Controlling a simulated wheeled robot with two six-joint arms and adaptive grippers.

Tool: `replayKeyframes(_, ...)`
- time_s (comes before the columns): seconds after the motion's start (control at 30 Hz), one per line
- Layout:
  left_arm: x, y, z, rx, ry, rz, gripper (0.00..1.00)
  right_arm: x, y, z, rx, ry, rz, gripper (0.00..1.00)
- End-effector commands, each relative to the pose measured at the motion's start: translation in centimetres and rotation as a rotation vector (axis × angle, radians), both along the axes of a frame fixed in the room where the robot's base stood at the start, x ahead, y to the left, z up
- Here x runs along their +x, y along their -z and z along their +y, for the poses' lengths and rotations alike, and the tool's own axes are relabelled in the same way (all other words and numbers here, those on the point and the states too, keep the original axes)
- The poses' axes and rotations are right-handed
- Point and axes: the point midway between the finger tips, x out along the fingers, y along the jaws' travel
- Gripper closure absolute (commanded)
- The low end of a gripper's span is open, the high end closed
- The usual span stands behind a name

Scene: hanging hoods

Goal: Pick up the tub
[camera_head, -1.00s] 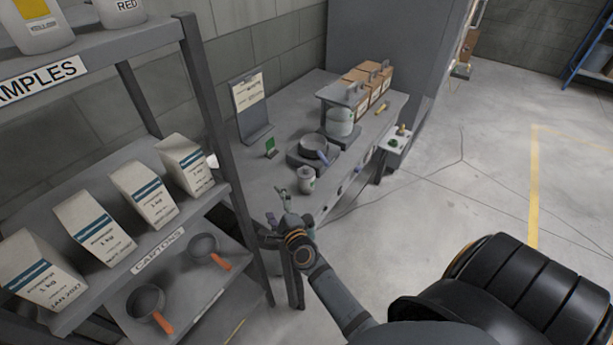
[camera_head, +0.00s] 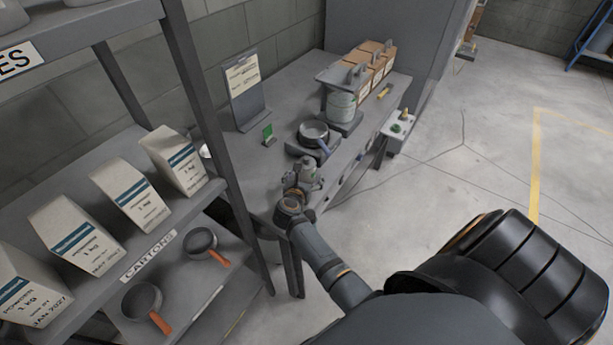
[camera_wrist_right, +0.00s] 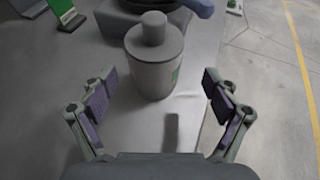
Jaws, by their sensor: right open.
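The tub (camera_wrist_right: 157,72) is a small light grey cylinder with a narrower lid or knob on top and a green mark on its side. It stands upright on the grey bench. In the head view the tub (camera_head: 307,168) is partly hidden by my right gripper (camera_head: 301,187), which is close in front of it. In the right wrist view my right gripper (camera_wrist_right: 158,103) is open, with one finger at each side of the tub's near side. The fingers do not touch the tub. My left gripper is not in view.
On the bench (camera_head: 262,185) behind the tub are a pan with a blue handle (camera_head: 314,135), a small green card (camera_head: 267,131) and an upright sign board (camera_head: 243,88). A shelf with cartons (camera_head: 129,195) stands close on the left. Open floor (camera_head: 440,180) lies to the right.

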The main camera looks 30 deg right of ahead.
Motion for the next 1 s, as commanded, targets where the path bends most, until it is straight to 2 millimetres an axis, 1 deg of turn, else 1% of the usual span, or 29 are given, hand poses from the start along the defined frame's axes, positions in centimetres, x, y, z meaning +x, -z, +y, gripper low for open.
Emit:
replayKeyframes(0.1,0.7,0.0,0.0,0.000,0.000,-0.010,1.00,0.2,0.1,-0.1,0.000,0.000,0.000,0.12)
replayKeyframes(0.17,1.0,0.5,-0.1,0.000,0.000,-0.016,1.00,0.6,0.4,-0.4,-0.001,0.000,0.000,0.12)
replayKeyframes(0.3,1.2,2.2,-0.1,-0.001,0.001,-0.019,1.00,2.7,1.4,-1.8,-0.004,-0.001,-0.001,0.12)
replayKeyframes(0.4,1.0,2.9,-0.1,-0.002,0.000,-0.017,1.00,3.5,1.8,-2.8,-0.003,-0.001,0.001,0.12)
replayKeyframes(0.5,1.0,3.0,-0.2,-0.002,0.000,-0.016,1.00,3.9,1.9,-3.1,0.000,-0.001,0.000,0.12)
replayKeyframes(0.7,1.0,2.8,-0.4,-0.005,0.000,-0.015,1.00,3.9,1.7,-3.2,-0.001,-0.002,0.001,0.12)
replayKeyframes(1.0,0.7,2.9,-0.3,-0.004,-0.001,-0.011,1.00,3.9,1.7,-3.2,-0.001,-0.002,0.001,0.52)
